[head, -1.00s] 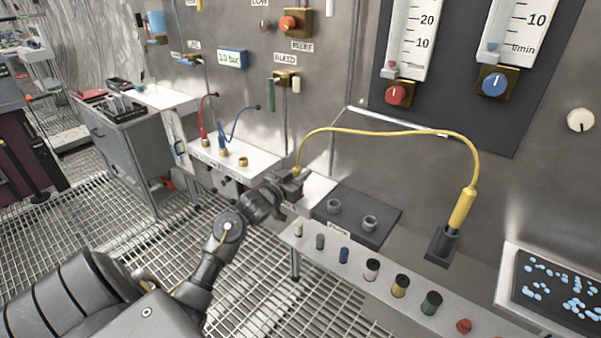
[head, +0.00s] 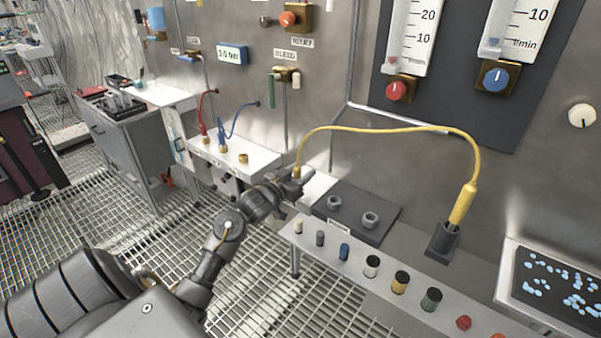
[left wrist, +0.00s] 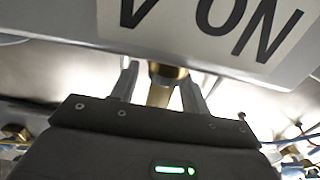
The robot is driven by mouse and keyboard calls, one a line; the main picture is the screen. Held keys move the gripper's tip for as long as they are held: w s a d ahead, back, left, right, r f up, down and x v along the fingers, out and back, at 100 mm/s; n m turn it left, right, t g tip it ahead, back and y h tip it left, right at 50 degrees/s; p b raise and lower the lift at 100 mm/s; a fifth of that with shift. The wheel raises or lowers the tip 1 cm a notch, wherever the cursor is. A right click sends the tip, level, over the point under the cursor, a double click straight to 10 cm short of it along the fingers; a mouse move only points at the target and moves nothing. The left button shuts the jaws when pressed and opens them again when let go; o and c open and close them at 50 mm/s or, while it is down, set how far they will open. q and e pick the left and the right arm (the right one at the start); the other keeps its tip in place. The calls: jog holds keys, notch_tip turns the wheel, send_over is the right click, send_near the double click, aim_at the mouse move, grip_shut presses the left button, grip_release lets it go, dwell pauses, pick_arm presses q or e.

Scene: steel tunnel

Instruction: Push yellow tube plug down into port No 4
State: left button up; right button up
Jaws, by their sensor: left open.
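The yellow tube (head: 385,131) arches in front of the steel wall. Its right end has a thick yellow handle (head: 463,204) standing in a dark holder (head: 441,240). Its left end, a small yellow plug (head: 297,172), is at my left gripper (head: 299,178), by the white port block (head: 318,187). In the left wrist view, the open fingers of my left gripper (left wrist: 158,88) stand on either side of a yellowish plug body (left wrist: 158,97) with a brass part (left wrist: 167,72) against the block. I cannot tell how deep the plug sits. My right gripper is out of view.
A white block (head: 225,158) with red and blue tubes stands left of the gripper. A dark plate with two grey rings (head: 369,219) lies to the right. A shelf with several coloured caps (head: 400,282) runs along the front.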

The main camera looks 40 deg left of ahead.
pick_arm(q)
jog(key=shift+s+f, duration=0.1)
jog(key=shift+s, duration=0.3)
jog(key=s, duration=1)
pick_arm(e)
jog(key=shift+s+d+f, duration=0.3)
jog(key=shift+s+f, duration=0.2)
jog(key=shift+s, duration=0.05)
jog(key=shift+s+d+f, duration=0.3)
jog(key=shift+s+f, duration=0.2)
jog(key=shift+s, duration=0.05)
pick_arm(q)
jog(key=shift+d, duration=0.15)
